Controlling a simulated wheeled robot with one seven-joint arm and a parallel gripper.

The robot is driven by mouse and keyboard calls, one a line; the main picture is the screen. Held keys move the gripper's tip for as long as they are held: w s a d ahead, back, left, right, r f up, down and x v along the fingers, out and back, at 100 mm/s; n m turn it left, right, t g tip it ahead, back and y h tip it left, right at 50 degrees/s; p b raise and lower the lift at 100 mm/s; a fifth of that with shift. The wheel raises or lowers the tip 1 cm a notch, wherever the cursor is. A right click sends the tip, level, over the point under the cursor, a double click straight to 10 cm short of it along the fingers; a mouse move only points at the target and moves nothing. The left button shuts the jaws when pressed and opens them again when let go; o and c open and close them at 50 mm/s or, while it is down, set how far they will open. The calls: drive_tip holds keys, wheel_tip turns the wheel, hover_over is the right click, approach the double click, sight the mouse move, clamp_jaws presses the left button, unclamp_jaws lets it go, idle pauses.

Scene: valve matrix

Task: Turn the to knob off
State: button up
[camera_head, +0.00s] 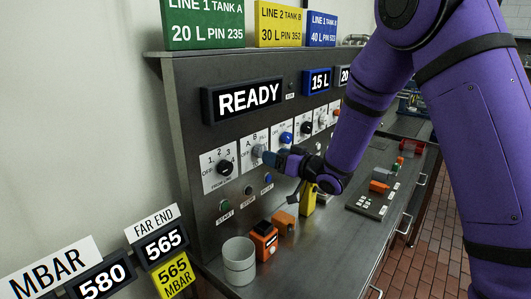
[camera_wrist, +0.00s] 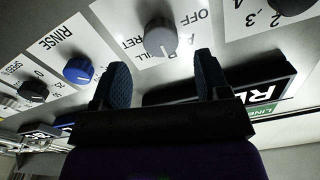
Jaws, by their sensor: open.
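The grey knob (camera_head: 258,151) sits on a white plate with OFF, A and B marks, on the upright panel. In the wrist view, this grey knob (camera_wrist: 159,36) shows large, upside down, with OFF, A, FILL and RET around it. Its pale pointer line seems turned away from OFF, toward the letters at its lower side; the exact mark is unclear. My gripper (camera_head: 274,158) is close in front of the plate. In the wrist view my gripper (camera_wrist: 162,74) is open, with a dark blue finger on each side, and the knob shows just beyond the fingertips, between them. Contact is not visible.
A black numbered knob (camera_head: 226,167) is left of the grey one, and a blue RINSE knob (camera_head: 286,138) right. Small buttons (camera_head: 246,190) lie below. A grey cup (camera_head: 239,260), an orange device (camera_head: 264,240) and a yellow object (camera_head: 308,198) stand on the bench under my arm.

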sight(259, 150)
drive_tip(key=shift+x, duration=2.45)
drive_tip(key=c, duration=0.9)
drive_tip(key=shift+n, duration=0.4)
drive_tip(key=n, duration=1.7)
drive_tip(key=shift+s+a+f, duration=0.1)
drive_tip(key=shift+s, duration=0.05)
